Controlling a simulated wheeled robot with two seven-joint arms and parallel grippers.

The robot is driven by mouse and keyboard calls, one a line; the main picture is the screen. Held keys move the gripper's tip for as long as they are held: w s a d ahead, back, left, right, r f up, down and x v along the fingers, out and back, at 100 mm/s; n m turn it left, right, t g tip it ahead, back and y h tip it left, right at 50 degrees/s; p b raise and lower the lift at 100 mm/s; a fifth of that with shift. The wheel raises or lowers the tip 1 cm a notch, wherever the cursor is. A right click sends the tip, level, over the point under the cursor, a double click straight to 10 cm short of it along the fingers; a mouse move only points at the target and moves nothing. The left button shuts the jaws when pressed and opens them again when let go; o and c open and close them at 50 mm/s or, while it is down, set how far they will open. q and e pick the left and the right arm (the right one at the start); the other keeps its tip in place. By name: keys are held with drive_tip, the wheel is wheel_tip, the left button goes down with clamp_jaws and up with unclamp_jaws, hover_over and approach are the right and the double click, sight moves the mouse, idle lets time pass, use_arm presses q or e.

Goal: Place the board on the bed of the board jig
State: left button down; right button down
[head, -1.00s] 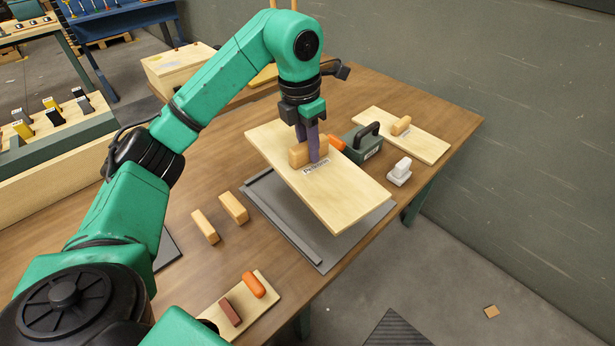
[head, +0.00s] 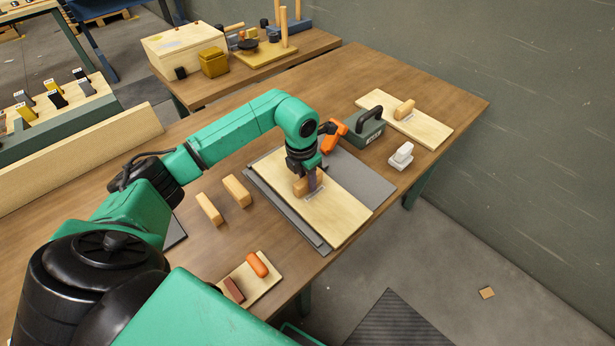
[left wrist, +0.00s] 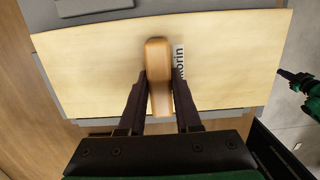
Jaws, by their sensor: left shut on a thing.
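The board (head: 335,222) is a pale wooden panel with a rounded wooden grip block (left wrist: 158,70) and a white printed label. My left gripper (head: 312,188) is shut on the block from above; its two dark fingers flank the block in the left wrist view. The board jig's grey bed (head: 366,182) lies under the board and shows at its right and left sides. The board is low over the bed, towards its left; I cannot tell if it touches. A green and black part at the right edge of the left wrist view (left wrist: 302,88) looks like my right arm's end; its jaws are unclear.
An orange tool (head: 334,136), a dark green case (head: 364,128) and a white block (head: 401,155) stand behind and right of the jig. Two wooden blocks (head: 237,191) lie to its left. A small board (head: 262,285) with orange and red pieces is in front. Another handled board (head: 428,130) lies behind.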

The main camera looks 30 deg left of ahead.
sight(303, 180)
use_arm(q)
drive_tip(key=shift+w+a+f, duration=0.1)
drive_tip(key=shift+w+f, duration=0.05)
drive_tip(key=shift+f, duration=0.05)
drive_tip(key=c, duration=0.6)
unclamp_jaws()
drive_tip(key=shift+r, duration=0.2)
wheel_tip(303, 180, up, 12)
drive_tip(key=s+b, duration=0.1)
drive_tip(key=b, duration=0.2)
drive_tip(key=shift+s+a+f, duration=0.15)
drive_tip(key=shift+s+a, duration=0.05)
drive_tip(key=shift+s, duration=0.1)
